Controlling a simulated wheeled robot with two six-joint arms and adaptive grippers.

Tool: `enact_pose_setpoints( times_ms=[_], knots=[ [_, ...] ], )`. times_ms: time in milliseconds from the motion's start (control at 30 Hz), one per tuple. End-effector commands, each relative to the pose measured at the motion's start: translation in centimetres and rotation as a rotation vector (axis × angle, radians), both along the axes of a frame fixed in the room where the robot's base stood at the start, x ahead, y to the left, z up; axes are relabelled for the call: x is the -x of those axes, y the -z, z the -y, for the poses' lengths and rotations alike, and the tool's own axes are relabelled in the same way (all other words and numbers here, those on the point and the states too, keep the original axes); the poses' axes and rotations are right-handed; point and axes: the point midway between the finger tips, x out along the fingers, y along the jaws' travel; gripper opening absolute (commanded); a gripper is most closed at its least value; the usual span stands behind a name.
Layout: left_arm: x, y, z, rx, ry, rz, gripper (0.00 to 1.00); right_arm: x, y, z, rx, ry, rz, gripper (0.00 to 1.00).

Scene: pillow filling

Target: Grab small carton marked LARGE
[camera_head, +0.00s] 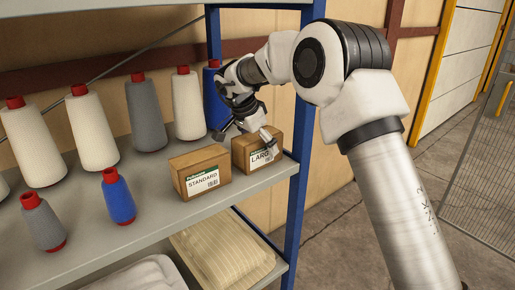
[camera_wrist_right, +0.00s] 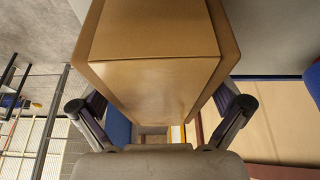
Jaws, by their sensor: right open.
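The small brown carton marked LARGE (camera_head: 245,158) stands upright near the right end of the shelf. My right gripper (camera_head: 246,135) is at the top of this carton, with its fingers spread on either side. In the right wrist view the carton (camera_wrist_right: 155,80) fills the middle, between the two open fingers of the right gripper (camera_wrist_right: 160,104). A gap shows beside each finger, so it does not look clamped. A similar carton marked STANDARD (camera_head: 201,176) stands just left of it. My left gripper is not in view.
White and grey yarn cones (camera_head: 146,115) line the back of the shelf (camera_head: 150,215); a tall blue cone (camera_head: 213,100) stands close behind my gripper. Smaller grey and blue cones (camera_head: 119,198) stand in front. A blue post (camera_head: 297,205) rises at the shelf's right end. Pillows (camera_head: 222,250) lie below.

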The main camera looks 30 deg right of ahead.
Motion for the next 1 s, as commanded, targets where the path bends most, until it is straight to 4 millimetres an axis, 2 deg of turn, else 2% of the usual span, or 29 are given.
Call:
enact_pose_setpoints(
  times_ms=[167, 200, 267, 300, 400, 733, 933, 1000],
  knots=[
    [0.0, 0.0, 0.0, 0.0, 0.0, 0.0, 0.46, 0.0, 0.0, 0.0, 0.0, 0.0, 0.0, 1.0],
    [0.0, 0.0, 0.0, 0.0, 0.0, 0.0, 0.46, 0.0, 0.0, 0.0, 0.0, 0.0, 0.0, 0.96],
    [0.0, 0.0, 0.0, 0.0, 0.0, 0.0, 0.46, 0.0, 0.0, 0.0, 0.0, 0.0, 0.0, 0.75],
    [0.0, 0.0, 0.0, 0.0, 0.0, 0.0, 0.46, 0.0, 0.0, 0.0, 0.0, 0.0, 0.0, 0.61],
    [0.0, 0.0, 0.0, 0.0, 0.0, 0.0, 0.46, 0.0, 0.0, 0.0, 0.0, 0.0, 0.0, 0.31],
    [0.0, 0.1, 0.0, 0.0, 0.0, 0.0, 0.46, 0.0, 0.1, 0.0, 0.0, -0.001, -0.001, 0.31],
    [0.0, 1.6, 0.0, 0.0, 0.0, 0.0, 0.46, 0.0, -0.2, 0.0, 0.001, -0.001, 0.002, 0.31],
    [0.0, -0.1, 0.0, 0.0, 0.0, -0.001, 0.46, 0.2, -1.5, 0.4, -0.001, 0.003, 0.0, 0.31]
  ],
)
